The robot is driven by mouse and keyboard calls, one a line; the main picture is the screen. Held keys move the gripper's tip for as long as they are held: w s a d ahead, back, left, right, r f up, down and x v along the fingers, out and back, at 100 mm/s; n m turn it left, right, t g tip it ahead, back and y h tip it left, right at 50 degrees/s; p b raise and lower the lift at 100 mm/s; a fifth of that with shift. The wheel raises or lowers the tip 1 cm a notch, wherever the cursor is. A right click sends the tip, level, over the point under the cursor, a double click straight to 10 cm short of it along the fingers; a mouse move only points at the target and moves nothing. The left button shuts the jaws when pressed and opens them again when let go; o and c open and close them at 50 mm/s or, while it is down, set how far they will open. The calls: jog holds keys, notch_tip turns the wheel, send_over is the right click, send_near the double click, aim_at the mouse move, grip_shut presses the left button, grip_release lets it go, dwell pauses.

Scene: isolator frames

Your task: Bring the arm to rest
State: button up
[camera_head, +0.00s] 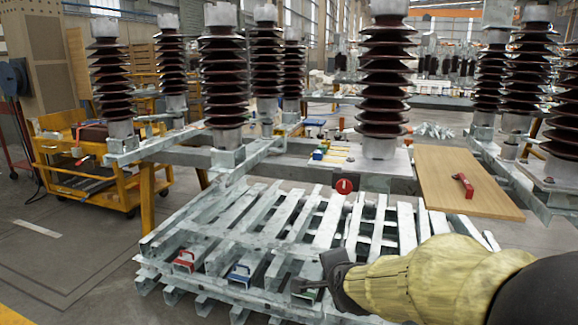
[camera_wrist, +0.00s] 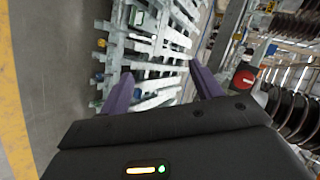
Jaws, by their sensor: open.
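My gripper (camera_head: 322,277) is at the end of my arm, which reaches in from the lower right in the head view. It is in front of the stacked galvanised steel frames. In the wrist view my gripper (camera_wrist: 160,92) shows two purple fingers spread wide apart, with nothing held between them. A green-handled item (camera_head: 308,291) lies right by the gripper in the head view; I cannot tell whether they touch. My arm wears a yellowish cover and is stretched out over the frames.
Slatted steel frames (camera_head: 290,225) fill the middle, with red (camera_head: 184,261) and blue (camera_head: 239,273) handled items at their front. Tall brown insulators (camera_head: 386,75) stand behind. A wooden board (camera_head: 465,180) carries a red-handled item (camera_head: 463,185). A yellow cart (camera_head: 85,175) is left. Floor at lower left is clear.

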jog(key=s+d+f+n+g+p, duration=0.2)
jog(key=s+d+n+g+p, duration=0.15)
jog(key=s+n, duration=0.45)
jog(key=s+d+f+n+g+p, duration=0.2)
jog(key=s+d+n+g+p, duration=0.25)
jog(key=s, duration=0.55)
notch_tip(320, 180, up, 37)
jog(key=w+a+n+p, duration=0.1)
jog(key=a+p, duration=0.1)
jog(key=p, duration=3.4)
jog(key=shift+r+n+h+p, duration=0.15)
jog(key=shift+n+h+p, duration=0.2)
jog(key=shift+h+p, duration=0.05)
